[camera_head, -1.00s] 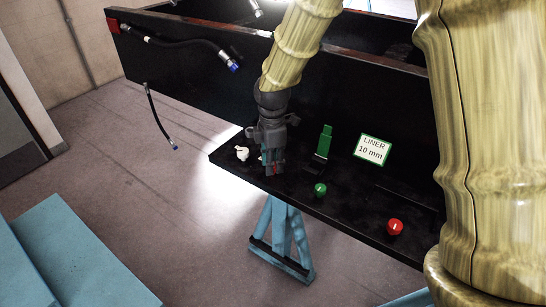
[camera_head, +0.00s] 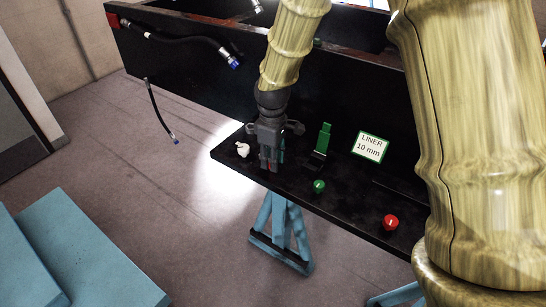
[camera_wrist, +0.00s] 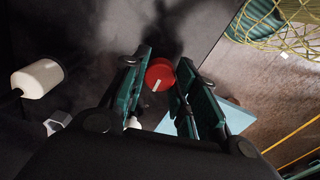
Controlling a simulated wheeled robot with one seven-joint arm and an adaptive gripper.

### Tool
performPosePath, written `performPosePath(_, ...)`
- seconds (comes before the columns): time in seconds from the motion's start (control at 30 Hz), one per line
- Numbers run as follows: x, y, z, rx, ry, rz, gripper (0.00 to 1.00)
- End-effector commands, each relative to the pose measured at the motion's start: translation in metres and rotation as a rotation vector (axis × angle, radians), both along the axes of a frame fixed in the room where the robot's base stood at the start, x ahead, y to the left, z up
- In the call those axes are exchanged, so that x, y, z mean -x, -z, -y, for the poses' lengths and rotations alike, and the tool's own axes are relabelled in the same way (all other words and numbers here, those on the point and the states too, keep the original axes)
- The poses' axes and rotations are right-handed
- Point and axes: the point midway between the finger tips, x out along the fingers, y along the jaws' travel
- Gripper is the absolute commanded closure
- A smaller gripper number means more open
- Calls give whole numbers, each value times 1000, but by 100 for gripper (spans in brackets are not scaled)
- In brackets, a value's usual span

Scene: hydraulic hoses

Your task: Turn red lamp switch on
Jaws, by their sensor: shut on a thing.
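A round red switch (camera_wrist: 160,72) with a white mark sits between my gripper's two fingers in the wrist view. My gripper (camera_wrist: 158,92) is shut on it, with the fingers at its two sides. In the head view my gripper (camera_head: 270,165) points down at the left part of the black shelf (camera_head: 345,205). There the fingers mostly hide the switch they hold. A second red knob (camera_head: 390,222) with a white mark stands free near the shelf's right front.
A white knob (camera_head: 243,149) stands just left of my gripper. A green knob (camera_head: 319,186), an upright green lever (camera_head: 323,138) and a "LINER 10 mm" sign (camera_head: 371,147) are to the right. Black hoses (camera_head: 185,42) hang at the upper left.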

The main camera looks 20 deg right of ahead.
Motion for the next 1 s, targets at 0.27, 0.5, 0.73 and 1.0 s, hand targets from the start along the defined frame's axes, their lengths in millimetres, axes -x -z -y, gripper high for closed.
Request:
performPosePath(0.27, -2, -2, 0, 0, 27, 4, 95)
performPosePath(0.5, -2, -2, 0, 0, 27, 4, 95)
performPosePath(0.73, -1, -1, 0, 0, 27, 3, 49)
performPosePath(1.0, -1, -1, 0, 0, 26, 1, 49)
